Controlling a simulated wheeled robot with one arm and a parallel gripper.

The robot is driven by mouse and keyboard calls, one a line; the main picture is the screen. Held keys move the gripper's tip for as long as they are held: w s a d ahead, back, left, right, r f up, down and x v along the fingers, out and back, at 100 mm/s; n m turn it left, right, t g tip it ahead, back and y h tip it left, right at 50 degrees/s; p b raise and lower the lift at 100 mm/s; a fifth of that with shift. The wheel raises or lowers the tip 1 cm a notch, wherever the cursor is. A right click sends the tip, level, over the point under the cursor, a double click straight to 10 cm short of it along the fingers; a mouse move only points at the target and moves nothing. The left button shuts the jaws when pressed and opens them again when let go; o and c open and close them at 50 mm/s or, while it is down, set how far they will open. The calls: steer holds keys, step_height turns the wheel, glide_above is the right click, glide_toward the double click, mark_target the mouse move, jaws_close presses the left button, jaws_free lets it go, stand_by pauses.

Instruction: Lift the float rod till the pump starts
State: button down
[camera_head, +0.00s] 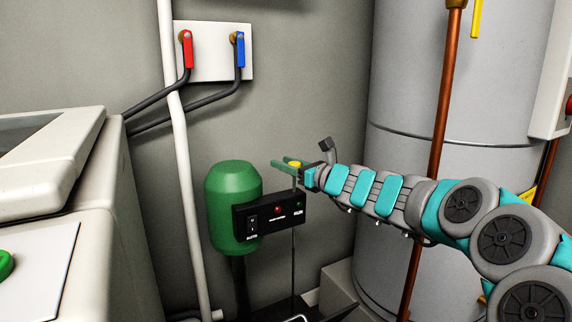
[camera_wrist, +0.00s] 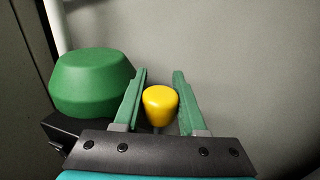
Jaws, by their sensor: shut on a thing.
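The float rod is a thin grey rod (camera_head: 293,258) standing upright beside the pump's black control box (camera_head: 252,222), with a yellow knob (camera_head: 295,164) on top. My gripper (camera_head: 285,162) reaches in from the right and is shut on the yellow knob. In the wrist view the knob (camera_wrist: 160,104) sits between the green fingers (camera_wrist: 160,74). The green pump (camera_head: 230,190) stands left of the rod. Its box has a red light (camera_head: 278,209), a small dark green light (camera_head: 299,205) and a switch. The rod's lower end is hidden.
A large grey tank (camera_head: 410,170) with a copper pipe (camera_head: 440,120) stands on the right. A pale machine (camera_head: 125,230) fills the left. Red and blue valves (camera_head: 240,50) are on the wall above.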

step_height(320, 180, up, 4)
steer(key=p, duration=0.3)
steer(key=shift+f+p, duration=0.25)
steer(key=shift+p, duration=0.1)
steer(key=shift+c, duration=2.3)
jaws_free()
steer(key=v, duration=0.7)
steer(key=shift+s+d, duration=0.25)
